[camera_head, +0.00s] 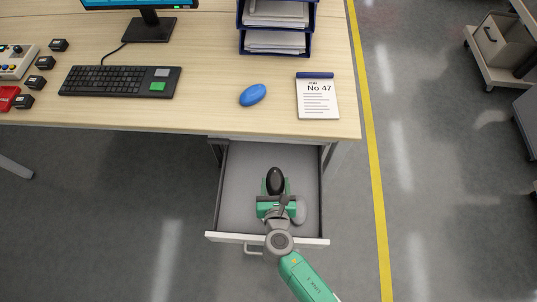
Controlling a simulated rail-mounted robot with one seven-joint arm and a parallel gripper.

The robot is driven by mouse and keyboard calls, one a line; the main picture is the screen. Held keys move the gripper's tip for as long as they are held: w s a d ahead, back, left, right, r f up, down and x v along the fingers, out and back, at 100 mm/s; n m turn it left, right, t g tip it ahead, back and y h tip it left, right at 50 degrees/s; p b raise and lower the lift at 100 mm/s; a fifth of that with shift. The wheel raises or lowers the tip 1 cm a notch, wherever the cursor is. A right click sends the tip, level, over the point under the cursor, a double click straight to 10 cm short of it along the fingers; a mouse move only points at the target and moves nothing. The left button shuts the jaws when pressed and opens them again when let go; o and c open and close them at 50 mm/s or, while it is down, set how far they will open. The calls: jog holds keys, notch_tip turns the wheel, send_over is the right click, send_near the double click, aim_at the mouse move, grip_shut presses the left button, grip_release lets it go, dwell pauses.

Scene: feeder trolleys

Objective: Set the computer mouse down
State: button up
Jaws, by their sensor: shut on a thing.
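A black computer mouse (275,180) shows at the front of my gripper (274,190). My gripper is green and grey and is shut on the mouse. Both are over the open grey drawer (235,210) below the desk. My gripper hides part of the mouse, and I cannot tell whether the mouse touches the drawer floor. The rest of the drawer looks empty.
On the wooden desk (210,112) are a keyboard (110,80), a blue oval object (253,94), a notepad marked No 47 (318,100) and a blue paper tray (275,52). The drawer's front panel (310,241) and side walls surround my gripper. Trolleys (500,45) stand at the right.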

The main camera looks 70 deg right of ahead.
jog(key=shift+m+g, duration=0.5)
jog(key=shift+g, duration=0.1)
jog(key=s+f, duration=0.6)
jog(key=shift+s+d, duration=0.35)
jog(key=shift+s, duration=0.05)
jog(key=b, duration=0.5)
send_over(272, 164)
jog(key=s+a, duration=0.1)
jog(key=a, duration=0.1)
jog(key=shift+s+d+f, duration=0.1)
jog(key=shift+d+f, duration=0.05)
jog(key=shift+f, duration=0.6)
jog(key=shift+w+d, duration=0.3)
jog(key=shift+w, duration=0.1)
notch_tip(272, 164, down, 4)
jog(key=b, duration=0.3)
jog(key=shift+r, duration=0.35)
jog(key=shift+f, duration=0.15)
jog(key=o, duration=1)
